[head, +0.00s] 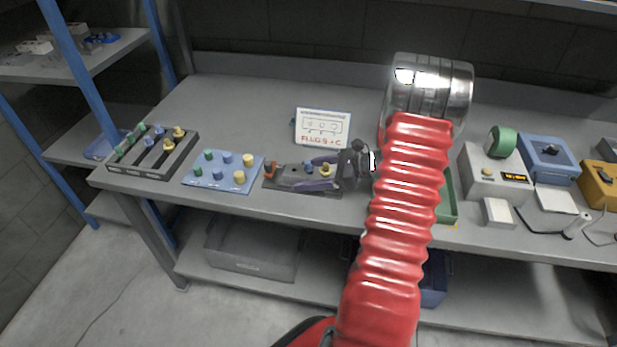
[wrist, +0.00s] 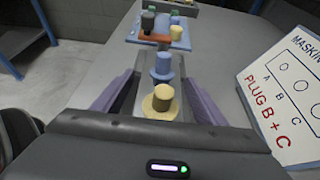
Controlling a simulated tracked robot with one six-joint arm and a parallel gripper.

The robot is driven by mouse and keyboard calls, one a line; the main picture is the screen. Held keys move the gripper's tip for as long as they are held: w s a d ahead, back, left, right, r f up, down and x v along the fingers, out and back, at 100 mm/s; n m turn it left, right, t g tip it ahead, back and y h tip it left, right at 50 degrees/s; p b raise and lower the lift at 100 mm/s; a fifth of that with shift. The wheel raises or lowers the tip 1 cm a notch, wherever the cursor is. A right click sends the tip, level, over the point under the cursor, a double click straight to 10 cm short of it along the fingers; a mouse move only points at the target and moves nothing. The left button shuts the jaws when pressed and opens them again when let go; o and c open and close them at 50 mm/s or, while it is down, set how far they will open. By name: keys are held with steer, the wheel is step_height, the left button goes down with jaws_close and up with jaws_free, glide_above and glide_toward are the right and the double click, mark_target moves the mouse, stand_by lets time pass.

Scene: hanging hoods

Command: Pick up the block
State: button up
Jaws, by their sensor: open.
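A dark grey block (head: 286,181) lies near the bench's front edge, carrying an orange, a blue and a yellow plug. My gripper (head: 306,173) reaches over it from the right, with purple fingers apart on either side of the plugs. In the wrist view, my gripper (wrist: 152,75) is open, with the yellow plug (wrist: 161,101) and blue plug (wrist: 162,66) between its fingers. The orange plug (wrist: 155,38) lies beyond the fingertips. Much of the block is hidden there by the fingers and plugs. I cannot tell whether the fingers touch it.
A light blue plate (head: 222,187) with several plugs and a black rack (head: 128,165) stand left of the block. A sign (head: 323,127) reading "PLUG B + C" stands behind. A green tray (head: 449,200) and devices stand right. The back left bench is clear.

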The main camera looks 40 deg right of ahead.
stand_by(0.5)
steer(key=c, duration=1.7)
